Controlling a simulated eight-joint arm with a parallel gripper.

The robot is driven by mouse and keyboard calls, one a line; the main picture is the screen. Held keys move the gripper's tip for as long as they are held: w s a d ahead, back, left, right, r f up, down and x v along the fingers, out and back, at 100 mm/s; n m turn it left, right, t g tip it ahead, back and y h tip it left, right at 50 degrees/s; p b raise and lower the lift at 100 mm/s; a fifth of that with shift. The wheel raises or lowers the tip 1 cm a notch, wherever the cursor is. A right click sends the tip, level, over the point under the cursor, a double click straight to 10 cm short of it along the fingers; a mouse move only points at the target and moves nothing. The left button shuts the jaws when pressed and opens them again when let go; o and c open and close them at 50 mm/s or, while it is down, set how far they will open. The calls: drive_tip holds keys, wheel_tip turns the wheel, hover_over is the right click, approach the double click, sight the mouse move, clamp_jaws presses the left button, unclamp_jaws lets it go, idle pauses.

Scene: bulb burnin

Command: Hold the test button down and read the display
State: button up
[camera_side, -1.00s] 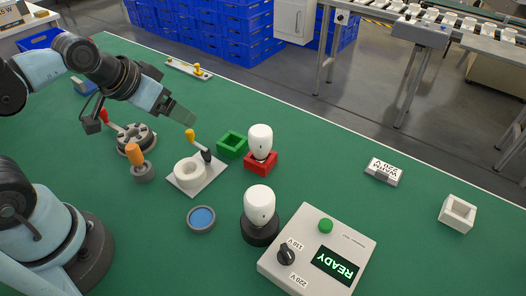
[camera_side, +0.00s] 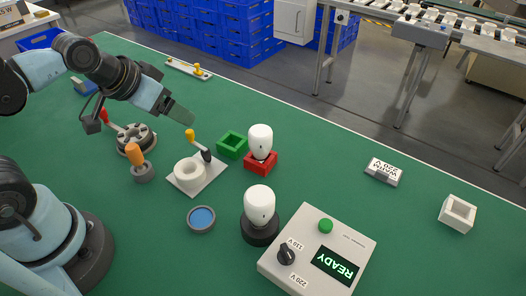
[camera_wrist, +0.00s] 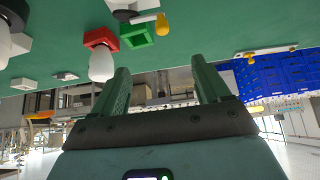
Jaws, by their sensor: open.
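The grey test box (camera_side: 296,222) sits at the front right of the green table in the side view. It carries a round green button (camera_side: 326,226), a black knob (camera_side: 286,255) between 110 V and 220 V marks, and a display (camera_side: 335,265) that reads READY. A white bulb (camera_side: 259,204) stands upright in a black round socket (camera_side: 258,234) just left of the box. My gripper (camera_side: 182,113) is open and empty, up in the air over the back left of the table, far from the button. Its two green fingers (camera_wrist: 162,84) stand apart in the wrist view.
Another white bulb (camera_side: 260,139) stands in a red square holder (camera_side: 261,164), beside an empty green holder (camera_side: 232,145). A white plate with a ring and lever (camera_side: 213,178), a blue-topped dish (camera_side: 201,219), a label block (camera_side: 384,172) and an empty white holder (camera_side: 457,214) stand around.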

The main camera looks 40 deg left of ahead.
clamp_jaws()
idle(1.4)
